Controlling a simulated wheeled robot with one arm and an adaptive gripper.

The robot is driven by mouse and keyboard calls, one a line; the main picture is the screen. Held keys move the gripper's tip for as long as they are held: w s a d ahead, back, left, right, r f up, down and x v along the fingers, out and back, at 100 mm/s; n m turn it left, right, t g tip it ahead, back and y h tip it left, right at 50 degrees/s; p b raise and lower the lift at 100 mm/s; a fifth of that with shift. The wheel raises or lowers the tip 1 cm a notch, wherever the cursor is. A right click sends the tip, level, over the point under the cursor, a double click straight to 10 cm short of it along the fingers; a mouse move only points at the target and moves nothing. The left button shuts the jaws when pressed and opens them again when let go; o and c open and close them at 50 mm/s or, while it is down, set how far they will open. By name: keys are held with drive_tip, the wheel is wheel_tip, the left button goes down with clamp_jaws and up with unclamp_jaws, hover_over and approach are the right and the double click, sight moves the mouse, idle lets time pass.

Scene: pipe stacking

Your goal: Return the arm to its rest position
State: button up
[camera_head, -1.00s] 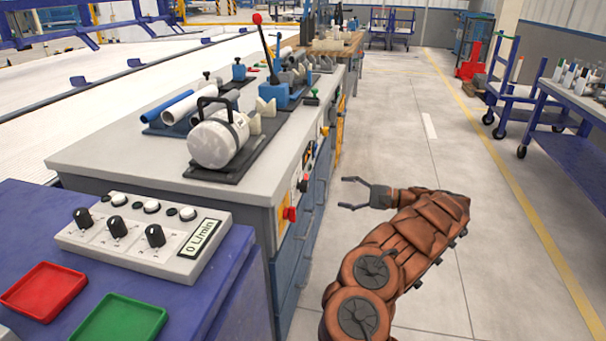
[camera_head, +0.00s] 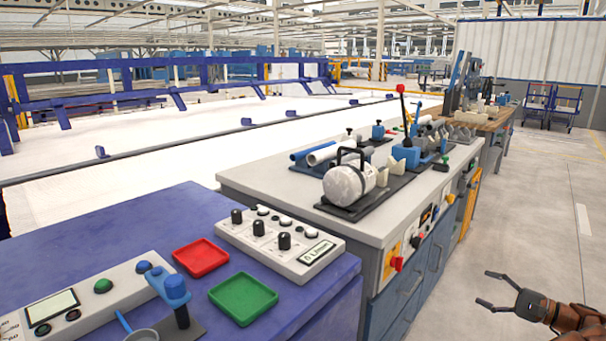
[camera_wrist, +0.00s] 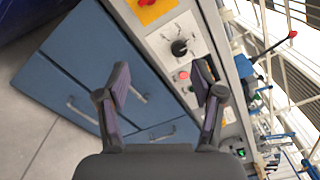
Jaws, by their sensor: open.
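My gripper (camera_head: 498,291) is at the lower right of the head view, over the floor aisle to the right of the grey workbench. Its two dark fingers are spread apart with nothing between them. In the wrist view my gripper (camera_wrist: 162,88) is also open and empty. It faces the blue drawers (camera_wrist: 85,65) and control panel (camera_wrist: 180,48) of the bench front, apart from them. Most of my brown-covered arm is outside the head view; only the part by the wrist shows.
The grey workbench (camera_head: 270,182) carries a white cylinder (camera_head: 349,184), pipes and a red-knobbed lever (camera_head: 401,90). The blue table (camera_head: 130,225) in front holds a red tray (camera_head: 201,257), a green tray (camera_head: 243,298) and control boxes. The floor (camera_head: 545,215) right of the bench is clear.

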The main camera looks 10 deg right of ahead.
drive_tip(key=w+a+r+n+g+y+p, duration=0.2)
drive_tip(key=a+r+n+g+p, duration=0.1)
drive_tip(key=a+r, duration=0.75)
drive_tip(key=w+a+r+n+g+y+p, duration=0.2)
drive_tip(key=a+r+g+p, duration=0.35)
drive_tip(key=a, duration=0.75)
drive_tip(key=s+a+r+n+g+h+p, duration=0.1)
drive_tip(key=s+a+r+n+g, duration=0.1)
drive_tip(key=s+a+r, duration=0.3)
drive_tip(key=s+a+r+n+g+p, duration=0.1)
drive_tip(key=a+r+p, duration=0.1)
drive_tip(key=a, duration=0.5)
drive_tip(key=s+a+r+n+g+h+p, duration=0.1)
drive_tip(key=s+a+r+n+g, duration=0.15)
drive_tip(key=a+r, duration=0.2)
drive_tip(key=s+a+r+n+g+h+p, duration=0.1)
drive_tip(key=s+a+r+h+p, duration=0.15)
drive_tip(key=s+a, duration=0.4)
drive_tip(key=s+a+r+n+g+h+p, duration=0.1)
drive_tip(key=s+a+n+h+p, duration=0.2)
drive_tip(key=s, duration=0.6)
drive_tip(key=s+d+h+p, duration=0.4)
drive_tip(key=s+d, duration=0.1)
drive_tip(key=s, duration=0.3)
drive_tip(key=s+d+n+h+p, duration=0.1)
drive_tip(key=s+d+h+p, duration=0.3)
drive_tip(key=s, duration=0.5)
drive_tip(key=shift+s+d+r+t+p, duration=0.15)
drive_tip(key=shift+d+r+t+p, duration=0.25)
drive_tip(key=shift+d+p, duration=0.15)
